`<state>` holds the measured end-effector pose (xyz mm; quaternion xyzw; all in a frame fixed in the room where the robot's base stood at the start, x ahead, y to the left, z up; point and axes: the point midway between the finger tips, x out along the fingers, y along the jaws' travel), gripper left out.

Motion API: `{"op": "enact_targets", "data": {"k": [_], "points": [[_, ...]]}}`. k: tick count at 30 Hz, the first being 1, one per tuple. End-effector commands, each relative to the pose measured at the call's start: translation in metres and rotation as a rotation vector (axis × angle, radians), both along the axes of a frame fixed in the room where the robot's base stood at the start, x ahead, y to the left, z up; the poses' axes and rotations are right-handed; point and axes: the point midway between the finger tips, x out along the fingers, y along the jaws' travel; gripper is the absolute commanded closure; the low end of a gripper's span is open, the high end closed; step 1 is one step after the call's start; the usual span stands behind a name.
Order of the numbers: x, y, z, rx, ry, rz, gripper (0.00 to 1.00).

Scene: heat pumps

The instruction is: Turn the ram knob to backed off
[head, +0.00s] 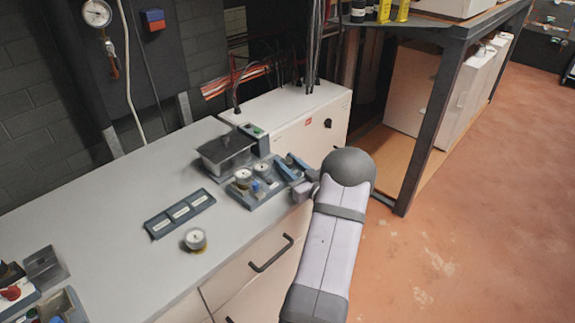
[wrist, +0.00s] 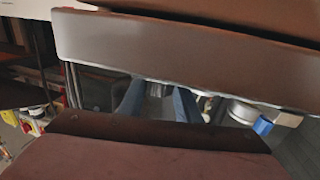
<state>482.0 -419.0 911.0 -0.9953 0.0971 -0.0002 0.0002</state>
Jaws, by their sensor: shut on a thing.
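A low grey-blue test fixture (head: 255,191) sits on the bench near its right edge. It carries two white round gauges, the nearer one (head: 243,178) at its left, and a small blue knob (head: 257,184) between them. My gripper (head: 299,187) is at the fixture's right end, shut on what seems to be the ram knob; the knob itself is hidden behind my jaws.
A grey lidded box (head: 225,150) stands behind the fixture. A grey three-slot tray (head: 180,213) and a loose round gauge (head: 195,239) lie to the left. A white cabinet (head: 300,118) stands behind. The bench middle (head: 120,190) is clear.

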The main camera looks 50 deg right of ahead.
Motion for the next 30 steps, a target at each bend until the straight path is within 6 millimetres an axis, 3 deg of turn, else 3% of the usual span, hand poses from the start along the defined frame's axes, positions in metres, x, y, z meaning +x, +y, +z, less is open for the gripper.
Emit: {"op": "enact_targets", "data": {"k": [9,10,12,23,30], "points": [[0.000,0.000,0.001,0.000,-0.001,0.014,0.92],[0.000,0.000,0.001,0.000,-0.001,0.014,0.67],[0.000,0.000,0.001,0.000,-0.001,0.014,0.51],[-0.002,0.000,0.000,0.000,0.000,0.013,0.51],[-0.026,0.004,-0.001,-0.001,0.000,0.011,0.51]]}}
